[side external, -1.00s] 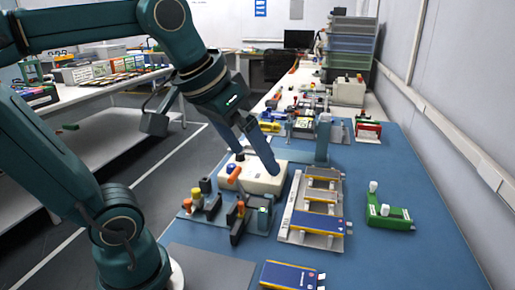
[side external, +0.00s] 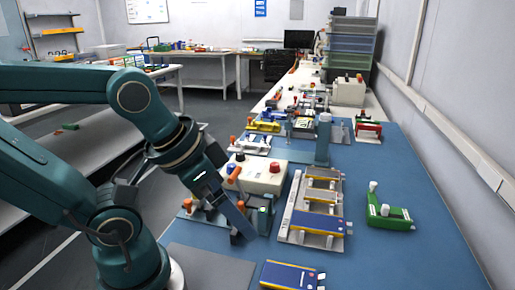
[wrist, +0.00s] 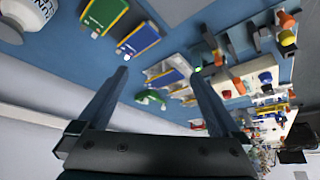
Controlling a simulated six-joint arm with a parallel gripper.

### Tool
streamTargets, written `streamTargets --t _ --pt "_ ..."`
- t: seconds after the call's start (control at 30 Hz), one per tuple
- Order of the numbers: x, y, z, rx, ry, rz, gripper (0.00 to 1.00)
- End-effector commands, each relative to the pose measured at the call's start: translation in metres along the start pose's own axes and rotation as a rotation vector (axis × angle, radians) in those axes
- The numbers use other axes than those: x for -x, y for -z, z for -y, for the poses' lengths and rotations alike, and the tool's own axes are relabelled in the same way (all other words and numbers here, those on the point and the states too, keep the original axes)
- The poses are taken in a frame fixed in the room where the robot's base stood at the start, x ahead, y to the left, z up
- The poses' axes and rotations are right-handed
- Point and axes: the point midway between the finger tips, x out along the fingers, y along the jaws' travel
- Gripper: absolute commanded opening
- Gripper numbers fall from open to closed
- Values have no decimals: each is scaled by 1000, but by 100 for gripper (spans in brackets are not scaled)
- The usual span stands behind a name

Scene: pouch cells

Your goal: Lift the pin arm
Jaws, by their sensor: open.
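A small fixture (side external: 262,212) with dark uprights and orange-tipped parts stands on the blue mat. An orange handle (side external: 235,175) shows beside my gripper; I cannot tell which part is the pin arm. My gripper (side external: 246,234) points down in front of this fixture and hides part of it. In the wrist view my gripper (wrist: 158,76) has its two fingers wide apart with nothing between them. In that view the fixture's dark block (wrist: 238,42) and an orange handle (wrist: 237,84) lie to the right of the fingers.
A beige box (side external: 262,178) with a red button stands behind. A grey tray (side external: 297,238) with blue-and-yellow pouch cells (side external: 318,222) lies to the right; another cell (side external: 288,274) lies nearer. A green holder (side external: 388,212) stands farther right.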

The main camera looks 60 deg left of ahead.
Motion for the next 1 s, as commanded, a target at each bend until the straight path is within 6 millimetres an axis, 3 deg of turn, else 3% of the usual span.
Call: streamTargets --t 0.47,0.5,0.6,0.63,0.93,1.0 --pt "0 0 0 0 0 0 100" --pt "0 0 0 0 0 0 96" --pt "2 2 0 0 0 -1 58" --pt "3 3 0 0 0 -2 50" --pt "45 26 0 0 0 -6 50" --pt "44 33 7 50 15 32 50"
